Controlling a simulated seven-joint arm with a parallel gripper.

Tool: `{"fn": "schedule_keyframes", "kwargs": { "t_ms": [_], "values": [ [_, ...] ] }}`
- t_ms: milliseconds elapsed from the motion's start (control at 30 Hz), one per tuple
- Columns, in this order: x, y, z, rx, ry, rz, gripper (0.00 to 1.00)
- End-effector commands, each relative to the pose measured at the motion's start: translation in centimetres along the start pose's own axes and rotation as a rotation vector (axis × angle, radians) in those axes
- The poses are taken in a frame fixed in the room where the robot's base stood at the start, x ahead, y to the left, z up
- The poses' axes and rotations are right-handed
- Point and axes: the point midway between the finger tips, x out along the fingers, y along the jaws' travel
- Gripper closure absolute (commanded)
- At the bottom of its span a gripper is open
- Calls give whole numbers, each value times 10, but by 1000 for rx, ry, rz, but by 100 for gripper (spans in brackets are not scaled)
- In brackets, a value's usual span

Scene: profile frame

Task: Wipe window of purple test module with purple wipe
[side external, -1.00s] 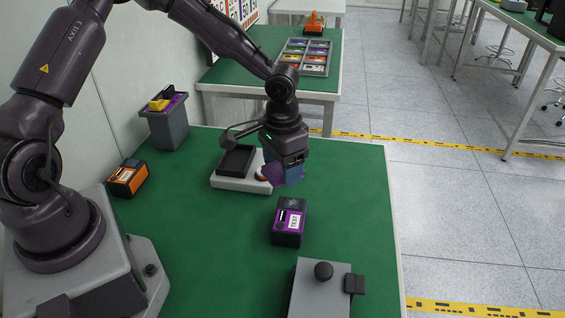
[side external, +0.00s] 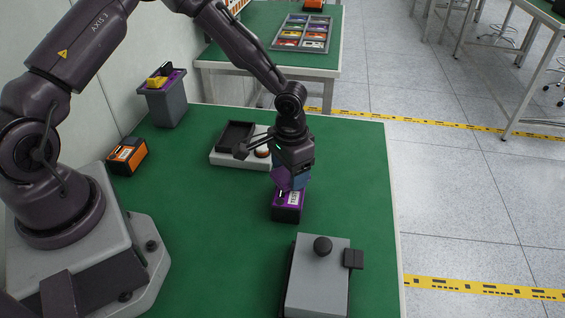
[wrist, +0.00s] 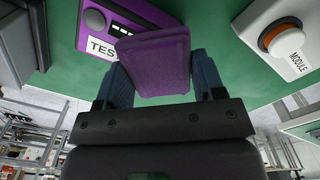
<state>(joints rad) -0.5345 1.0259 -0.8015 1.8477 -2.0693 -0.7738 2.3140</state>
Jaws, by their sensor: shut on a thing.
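My gripper (wrist: 153,82) is shut on the purple wipe (wrist: 155,55), a flat purple pad between its two blue fingers in the wrist view. The purple test module (side external: 288,212), a dark box with a purple face and white label, stands on the green table below the gripper. In the side view, the gripper (side external: 291,180) is over the module's upper part and hides its window. The module's purple face (wrist: 163,38) shows behind the wipe in the wrist view. I cannot tell whether the wipe touches the module.
A white fixture (side external: 226,158) with a black tray and round button stands behind the module. A grey box with a black knob (side external: 318,280) is in front. An orange module (side external: 127,156) and a grey bin (side external: 166,105) are at left.

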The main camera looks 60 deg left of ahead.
Motion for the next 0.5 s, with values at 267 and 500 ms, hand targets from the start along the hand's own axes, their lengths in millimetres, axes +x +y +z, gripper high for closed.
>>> {"fn": "schedule_keyframes", "kwargs": {
  "t_ms": [267, 500],
  "values": [
    [1, 18, -19, 2, 0, 1, 67],
    [2, 0, 0, -2, -3, -2, 67]
  ]
}}
